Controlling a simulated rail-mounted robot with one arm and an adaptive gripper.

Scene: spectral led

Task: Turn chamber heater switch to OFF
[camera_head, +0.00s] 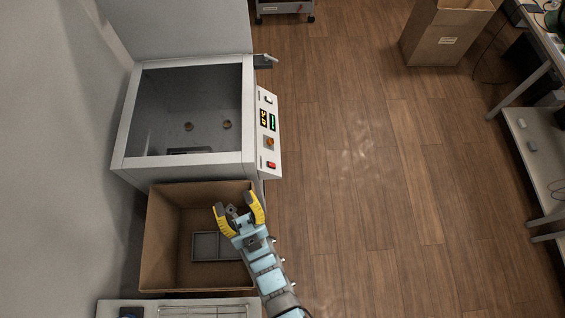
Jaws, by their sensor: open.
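The white chamber (190,161) stands at the upper left with its lid raised and its grey interior showing. Its control panel (266,130) is on the right side. The panel carries a small switch (268,99) at the far end, lit displays (263,118), an orange-brown knob (269,142) and a red switch (271,165) at the near end. The labels are too small to read, so I cannot tell which one is the heater switch or its position. My gripper (235,205) is open and empty, above the cardboard box, below and left of the red switch and apart from it.
An open cardboard box (165,240) with a grey divided tray (206,246) inside stands in front of the chamber. A white unit (130,304) is at the bottom left. Another box (425,40) and a bench (535,160) are at right. The wooden floor (380,200) between is clear.

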